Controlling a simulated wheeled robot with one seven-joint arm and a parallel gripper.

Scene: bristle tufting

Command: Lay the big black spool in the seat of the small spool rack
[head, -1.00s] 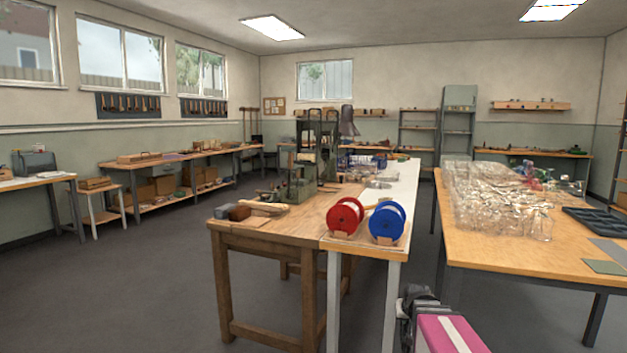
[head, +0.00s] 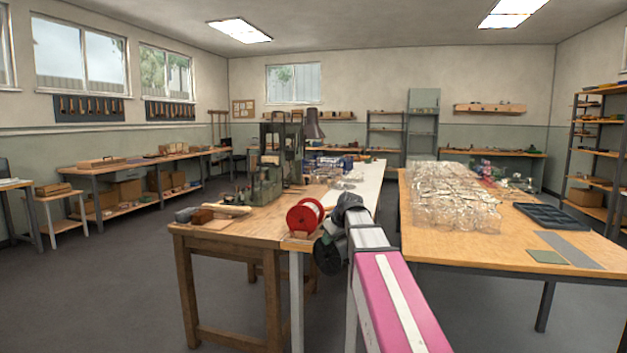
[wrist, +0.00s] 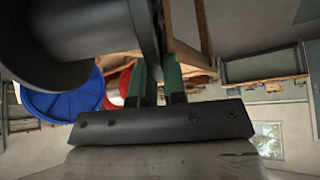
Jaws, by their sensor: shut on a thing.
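My gripper (wrist: 157,75) is shut on the big black spool (head: 328,255), which hangs tilted just in front of the wooden bench's right front corner. In the wrist view the black spool (wrist: 75,40) fills the upper left. A red spool (head: 303,217) sits on a small wooden stand at that corner, left of my arm; it also shows in the wrist view (wrist: 116,90). A blue spool (wrist: 62,96) shows in the wrist view, but my arm hides it in the head view. I cannot tell which stand is the small rack, and no empty seat is clear.
A wooden bench (head: 232,233) bears a green machine (head: 266,186) and wooden blocks. A white-topped strip (head: 366,178) runs along its right. The right table (head: 470,240) holds clear plastic items and a dark tray (head: 553,216). The grey floor between them is partly open.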

